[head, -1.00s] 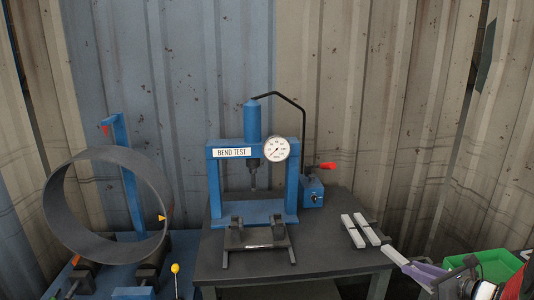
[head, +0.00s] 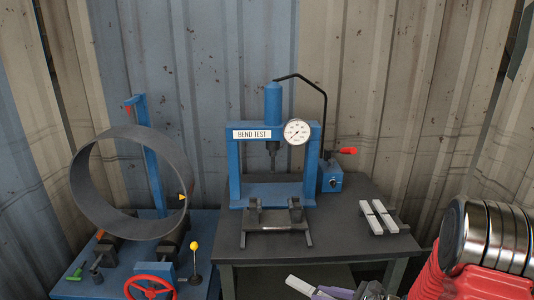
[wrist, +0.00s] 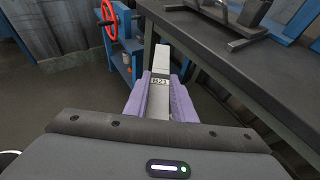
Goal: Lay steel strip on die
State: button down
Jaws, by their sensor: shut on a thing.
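A pale steel strip (wrist: 161,60) with a small printed label is clamped between the purple fingers of my gripper (wrist: 161,84). Its free end points forward. In the head view the strip (head: 301,286) and my gripper (head: 338,292) show at the bottom edge, in front of the bench and apart from it. The die (head: 275,217), a dark stand with two upright supports, sits at the front of the blue bend-test press (head: 234,172). No strip lies across the supports. Part of the die (wrist: 243,20) shows at the top of the wrist view.
Two more pale strips (head: 378,217) lie on the right of the dark bench (head: 340,230). A blue machine with a large dark pipe ring (head: 88,196) and red handwheel (head: 150,289) stands left. The bench edge runs close to the right of my gripper in the wrist view.

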jog(key=shift+a, duration=0.75)
jog(key=w+r+m+t+h, duration=0.2)
jog(key=w+r, duration=0.3)
jog(key=r, duration=0.6)
jog(key=w+r+m+t+h, duration=0.3)
jog(key=w+r+m+h, duration=0.1)
jog(key=r, duration=0.8)
jog(key=shift+w+r+m+h, duration=0.2)
jog(key=shift+w+m+h, duration=0.2)
jog(key=shift+m, duration=0.2)
